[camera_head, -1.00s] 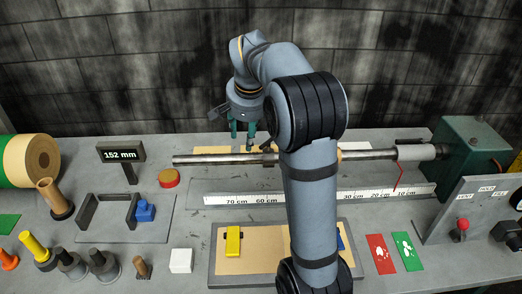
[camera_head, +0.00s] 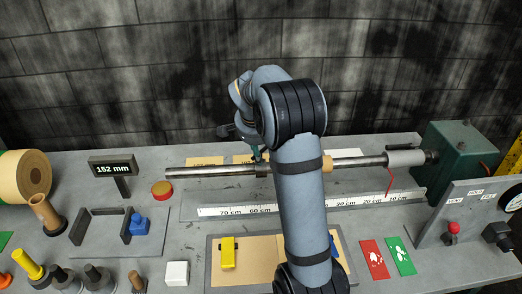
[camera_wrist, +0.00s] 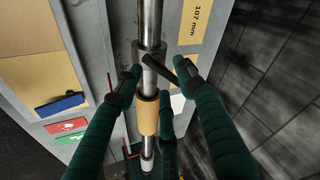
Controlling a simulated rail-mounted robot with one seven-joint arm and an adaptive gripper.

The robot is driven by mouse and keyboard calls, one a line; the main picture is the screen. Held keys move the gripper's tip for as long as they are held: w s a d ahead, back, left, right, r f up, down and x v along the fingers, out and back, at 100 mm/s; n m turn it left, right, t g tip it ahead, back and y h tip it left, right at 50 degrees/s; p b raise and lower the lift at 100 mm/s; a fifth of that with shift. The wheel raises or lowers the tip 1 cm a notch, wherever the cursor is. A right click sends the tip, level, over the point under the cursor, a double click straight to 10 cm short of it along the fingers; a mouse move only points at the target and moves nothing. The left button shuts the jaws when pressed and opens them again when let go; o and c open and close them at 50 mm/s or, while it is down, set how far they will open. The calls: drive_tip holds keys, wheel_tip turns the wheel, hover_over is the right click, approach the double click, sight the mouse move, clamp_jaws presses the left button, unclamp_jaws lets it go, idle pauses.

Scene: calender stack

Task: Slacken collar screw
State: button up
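A steel shaft (camera_head: 210,172) runs left to right above the bench. In the wrist view a dark grey collar (camera_wrist: 141,50) sits around the shaft (camera_wrist: 151,20). A thin dark bar (camera_wrist: 158,69) slants from the collar across the shaft; I cannot tell if it is the screw's handle. My gripper (camera_wrist: 158,82) has its green fingers spread on both sides of the shaft, with black tips apart near the collar. A third finger lies below, beside a tan sleeve (camera_wrist: 148,115). In the head view my gripper (camera_head: 254,155) is just above the shaft, partly hidden by my arm.
A display (camera_head: 113,168) reads 152 mm. A card (camera_wrist: 198,22) marked 107 mm lies by the shaft. A ruler (camera_head: 245,210) runs in front of the shaft. A green housing (camera_head: 460,155) stands at the right end.

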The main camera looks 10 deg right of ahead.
drive_tip(key=shift+w+d+f, duration=0.15)
drive_tip(key=shift+w+f, duration=0.15)
drive_tip(key=shift+f, duration=0.3)
drive_tip(key=c, duration=0.4)
clamp_jaws()
